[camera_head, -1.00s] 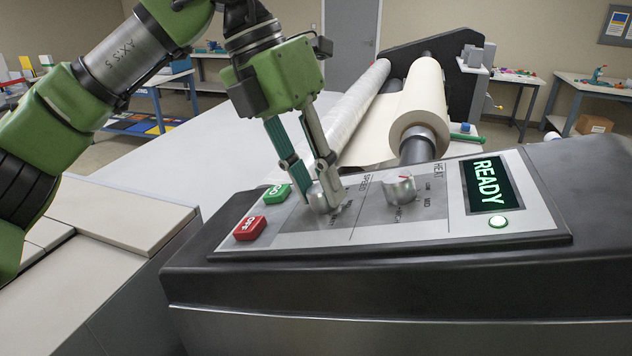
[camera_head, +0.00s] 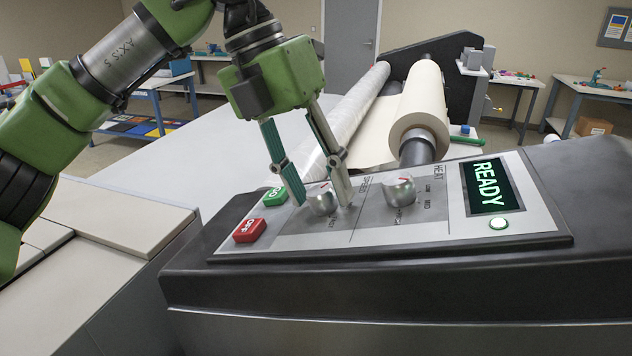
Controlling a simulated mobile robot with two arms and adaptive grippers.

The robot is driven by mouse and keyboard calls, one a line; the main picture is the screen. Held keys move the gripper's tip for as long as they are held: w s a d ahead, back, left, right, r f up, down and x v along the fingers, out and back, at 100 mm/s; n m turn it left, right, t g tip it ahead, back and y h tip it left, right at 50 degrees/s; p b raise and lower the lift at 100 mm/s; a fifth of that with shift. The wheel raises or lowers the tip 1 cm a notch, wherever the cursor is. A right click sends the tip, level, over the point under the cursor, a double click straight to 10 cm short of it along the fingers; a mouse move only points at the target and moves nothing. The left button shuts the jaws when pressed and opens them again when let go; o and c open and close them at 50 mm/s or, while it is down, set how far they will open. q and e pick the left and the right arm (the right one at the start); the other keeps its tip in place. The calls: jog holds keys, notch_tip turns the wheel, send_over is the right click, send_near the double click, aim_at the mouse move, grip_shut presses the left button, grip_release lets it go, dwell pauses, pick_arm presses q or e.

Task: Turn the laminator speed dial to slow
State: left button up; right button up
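The laminator's control panel (camera_head: 420,222) slopes across the middle of the view. The silver speed dial (camera_head: 322,201) sits on it, with a red pointer mark near its top; the scale lettering around it is partly hidden by my fingers. My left gripper (camera_head: 323,203) is open, with one finger to the left of the speed dial and the other to its right, a gap showing at the dial's sides. The silver heat dial (camera_head: 399,190) is to the right, also with a red mark. My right gripper is not in view.
The green GO button (camera_head: 275,196) and red OFF button (camera_head: 249,229) are close to the left of my fingers. The READY display (camera_head: 485,186) is on the right of the panel. Rollers (camera_head: 420,115) rise behind it.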

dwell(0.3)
pick_arm(q)
jog(key=v, duration=1.2)
jog(key=shift+f, duration=0.1)
